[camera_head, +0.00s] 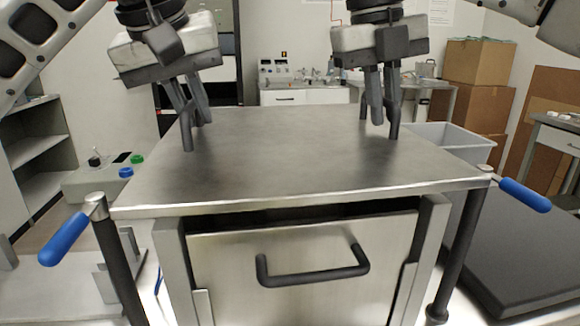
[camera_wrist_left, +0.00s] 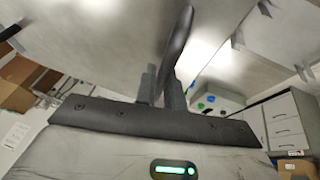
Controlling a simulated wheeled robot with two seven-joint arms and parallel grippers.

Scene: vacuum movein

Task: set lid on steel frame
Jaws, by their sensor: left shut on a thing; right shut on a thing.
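The lid (camera_head: 290,165) is a broad, flat steel plate, roughly level, in the middle of the head view. The steel frame (camera_head: 425,255) stands under it, with a front panel carrying a dark bar handle. A dark gap shows between the lid's front edge and the panel; I cannot tell whether the lid touches the frame. My left gripper (camera_head: 192,115) is shut on a dark handle at the lid's left side; the left wrist view shows this handle (camera_wrist_left: 178,45) between the fingers. My right gripper (camera_head: 383,112) is shut on the matching handle at the lid's right side.
Dark posts with blue levers, left (camera_head: 65,238) and right (camera_head: 525,195), stand beside the lid's front corners. A grey bin (camera_head: 450,140) is behind right, and a dark flat slab (camera_head: 525,255) lies right. Cardboard boxes (camera_head: 480,75) and shelves (camera_head: 35,150) are further back.

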